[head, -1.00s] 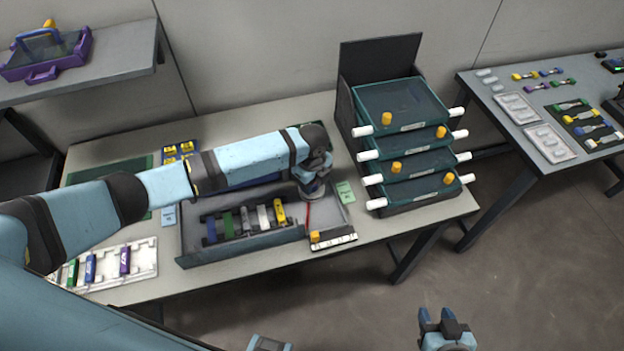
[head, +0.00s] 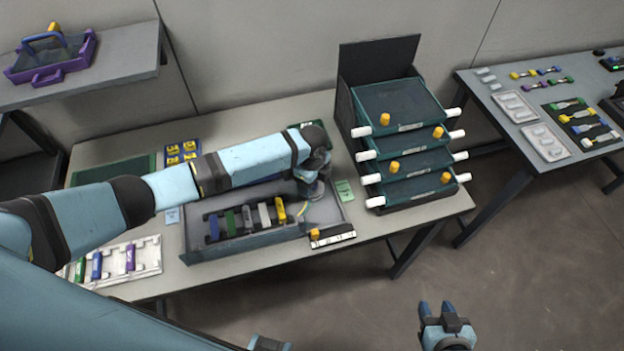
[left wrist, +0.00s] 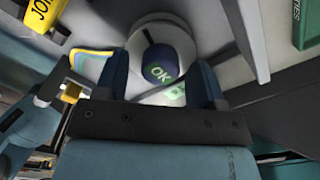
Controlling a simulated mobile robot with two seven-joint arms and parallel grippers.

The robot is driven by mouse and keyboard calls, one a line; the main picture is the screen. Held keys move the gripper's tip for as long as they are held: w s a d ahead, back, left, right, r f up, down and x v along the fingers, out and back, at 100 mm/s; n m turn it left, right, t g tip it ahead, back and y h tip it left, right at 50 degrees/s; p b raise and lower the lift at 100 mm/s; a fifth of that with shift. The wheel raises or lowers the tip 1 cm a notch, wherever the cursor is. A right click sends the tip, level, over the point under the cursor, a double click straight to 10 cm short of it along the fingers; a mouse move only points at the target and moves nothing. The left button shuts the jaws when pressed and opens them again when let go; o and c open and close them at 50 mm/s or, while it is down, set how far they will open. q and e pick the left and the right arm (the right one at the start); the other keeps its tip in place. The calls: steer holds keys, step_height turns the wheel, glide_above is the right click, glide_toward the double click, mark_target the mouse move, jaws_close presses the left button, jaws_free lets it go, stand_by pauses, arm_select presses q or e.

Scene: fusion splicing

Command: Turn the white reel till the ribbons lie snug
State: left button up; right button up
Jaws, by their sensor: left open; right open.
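The white reel (left wrist: 150,30) is ahead of my left gripper (left wrist: 156,72) in the left wrist view. It has a dark blue hub marked "OK" (left wrist: 162,74). My left fingers are open, one on each side of the hub; I cannot tell whether they touch it. In the head view my left gripper (head: 309,190) is over the grey tray's (head: 328,211) right part and hides most of the reel. A thin yellowish strip, perhaps a ribbon (head: 303,209), shows just below it. My right gripper (head: 437,309) is open and empty, over the floor.
A rack of several coloured pieces (head: 246,217) fills the tray's left part. A stack of green drawers (head: 400,104) with white handles stands close on the right. A white holder (head: 146,262) lies at front left. A second table (head: 500,130) stands at right.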

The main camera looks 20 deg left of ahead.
arm_select(q)
step_height(320, 180, up, 14)
steer(key=shift+f+b, duration=0.15)
steer(key=shift+b, duration=0.3)
stand_by(0.4)
